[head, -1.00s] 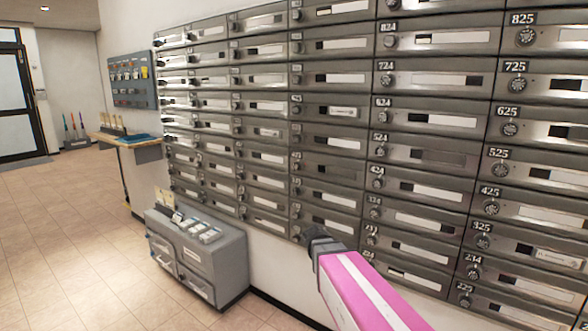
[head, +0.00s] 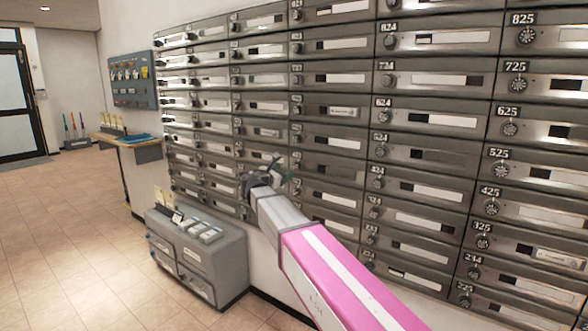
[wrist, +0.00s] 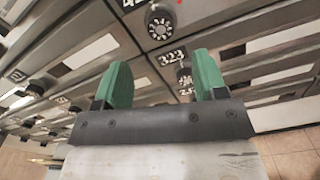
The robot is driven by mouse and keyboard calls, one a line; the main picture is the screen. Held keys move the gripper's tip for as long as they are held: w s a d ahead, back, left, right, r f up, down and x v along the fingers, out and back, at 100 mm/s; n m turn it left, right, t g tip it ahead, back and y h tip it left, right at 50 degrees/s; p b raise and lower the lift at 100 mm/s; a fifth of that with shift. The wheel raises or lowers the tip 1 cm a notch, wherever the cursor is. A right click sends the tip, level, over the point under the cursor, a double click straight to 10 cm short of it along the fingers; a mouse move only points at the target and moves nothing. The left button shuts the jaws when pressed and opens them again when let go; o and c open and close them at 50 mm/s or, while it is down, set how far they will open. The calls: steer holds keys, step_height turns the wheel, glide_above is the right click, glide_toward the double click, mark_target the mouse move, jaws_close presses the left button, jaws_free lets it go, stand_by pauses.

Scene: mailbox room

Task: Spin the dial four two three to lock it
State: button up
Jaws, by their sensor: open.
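In the wrist view, my gripper (wrist: 162,66) is open and empty, its two green fingers spread apart. A round dark dial (wrist: 160,25) shows at the top, beyond the finger tips and apart from them. Its number plate is cut by the top edge; only a first digit like 4 can be made out. Below it a plate reads 323, with a smaller dial (wrist: 183,73) between the fingers, farther off. In the head view, my gripper (head: 266,172) is in front of the mailbox wall, left of box 424 (head: 377,171). The numbers near it are too small to read.
The mailbox wall (head: 430,191) fills the right side. A low grey cabinet (head: 225,268) with cards on top stands below the boxes, left of my arm. A small shelf (head: 137,142) and key board (head: 133,81) are farther left. The tiled floor at left is clear.

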mark_target(295, 166)
steer(key=x, duration=0.8)
steer(key=shift+w+d, duration=0.15)
steer(key=shift+w, duration=0.1)
steer(key=c, duration=0.9)
